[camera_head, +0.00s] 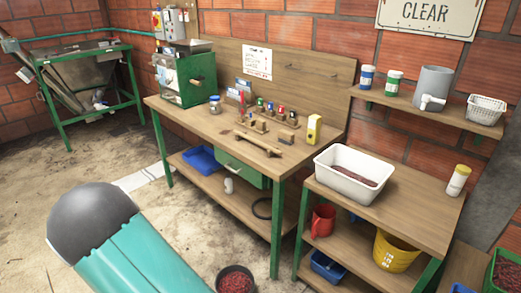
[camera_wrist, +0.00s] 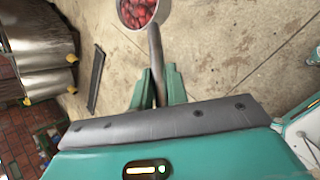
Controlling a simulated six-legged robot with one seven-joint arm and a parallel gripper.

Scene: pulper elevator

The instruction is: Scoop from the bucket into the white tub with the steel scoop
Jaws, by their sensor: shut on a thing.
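The white tub (camera_head: 330,178) stands on the right wooden bench in the head view, with a dark red layer inside. A dark bucket (camera_head: 222,282) of red fruit is on the floor at the bottom edge, partly cut off. In the wrist view my gripper (camera_wrist: 158,88) is shut on the grey handle of the steel scoop (camera_wrist: 154,45). A round pale-rimmed bowl with red fruit shows at the handle's far end, cut by the top edge. It looks like the scoop's bowl. My gripper and the scoop are not visible in the head view.
A long workbench (camera_head: 205,122) with small tools stands left of the tub's bench. Metal drums (camera_wrist: 40,50) show in the wrist view. Concrete floor is open at left.

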